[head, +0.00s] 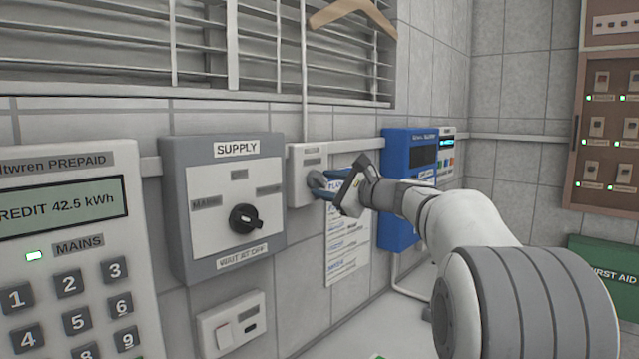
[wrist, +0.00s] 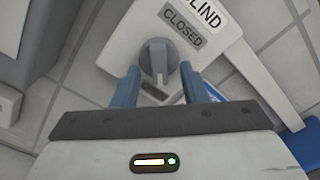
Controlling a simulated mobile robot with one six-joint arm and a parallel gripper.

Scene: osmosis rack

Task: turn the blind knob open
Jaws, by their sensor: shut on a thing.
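The blind knob (wrist: 158,58) is a round grey knob on a small white wall box (head: 298,165). In the wrist view, the box (wrist: 125,32) is tilted and carries the words BLIND and CLOSED above the knob. A pale mark on the knob faces down in that view, toward a second label (wrist: 153,93) that I cannot read. My gripper (head: 322,187) is at the front of the box in the head view. In the wrist view, its blue fingers (wrist: 160,86) stand on both sides of the knob, shut on it.
The SUPPLY switch box (head: 235,168) is left of the blind box, with a prepaid meter (head: 75,215) farther left. A blue unit (head: 398,215) and a paper sheet (head: 345,240) are close on the right. The window blind (head: 270,45) hangs above, with a coat hanger (head: 350,14).

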